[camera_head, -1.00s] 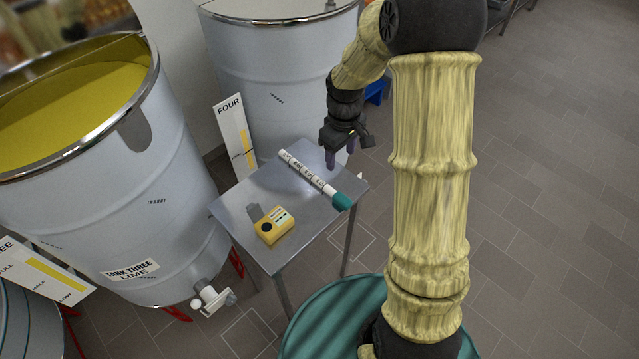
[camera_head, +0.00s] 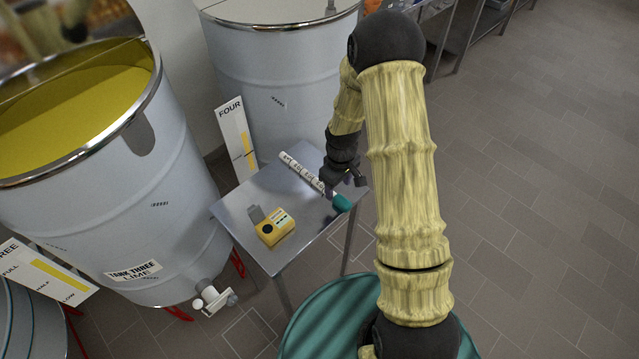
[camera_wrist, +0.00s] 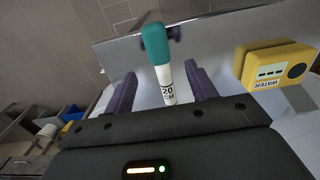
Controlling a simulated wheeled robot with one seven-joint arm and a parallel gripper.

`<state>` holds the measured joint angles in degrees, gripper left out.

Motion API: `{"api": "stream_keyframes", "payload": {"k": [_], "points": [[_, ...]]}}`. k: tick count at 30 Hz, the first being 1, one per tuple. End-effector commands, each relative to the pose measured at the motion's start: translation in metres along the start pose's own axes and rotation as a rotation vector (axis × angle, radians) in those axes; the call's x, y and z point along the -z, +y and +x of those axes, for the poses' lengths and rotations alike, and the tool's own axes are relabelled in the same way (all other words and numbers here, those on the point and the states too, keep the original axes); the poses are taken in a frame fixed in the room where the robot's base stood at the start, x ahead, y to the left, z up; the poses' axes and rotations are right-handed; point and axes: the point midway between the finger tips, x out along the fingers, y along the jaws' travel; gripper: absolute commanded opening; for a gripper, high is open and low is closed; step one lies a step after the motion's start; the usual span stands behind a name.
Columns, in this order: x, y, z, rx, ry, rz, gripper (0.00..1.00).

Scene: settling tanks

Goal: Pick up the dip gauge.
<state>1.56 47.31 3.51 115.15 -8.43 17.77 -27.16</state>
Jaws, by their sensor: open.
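The dip gauge (camera_head: 300,170) is a white marked rod with a teal end. It lies across a small metal table (camera_head: 247,198), its teal end near the table's front right edge. My gripper (camera_head: 328,190) is low over the table at the gauge's teal half. In the wrist view, my gripper (camera_wrist: 160,90) is open, with one purple finger on each side of the gauge (camera_wrist: 166,84). The white part with "20 CM" lies between the fingers and the teal end sticks out beyond them. Whether a finger touches it, I cannot tell.
A yellow box (camera_head: 275,228) marked "WATER" in the wrist view (camera_wrist: 280,65) sits on the same table. A tank labelled "TANK THREE LIME" (camera_head: 165,200) stands at the left, another tank (camera_head: 285,90) behind. A "FOUR" level board (camera_head: 236,135) stands by the table. Floor at the right is clear.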

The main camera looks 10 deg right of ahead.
Motion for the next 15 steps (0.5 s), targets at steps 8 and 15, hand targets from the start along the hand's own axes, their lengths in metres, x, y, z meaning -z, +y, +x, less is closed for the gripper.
{"api": "stream_keyframes", "payload": {"k": [8, 15], "points": [[0.000, 0.000, 0.000, 0.000, 0.000, 0.000, 0.56], [-0.001, 0.000, 0.018, 0.002, -0.004, 0.000, 0.56]]}}
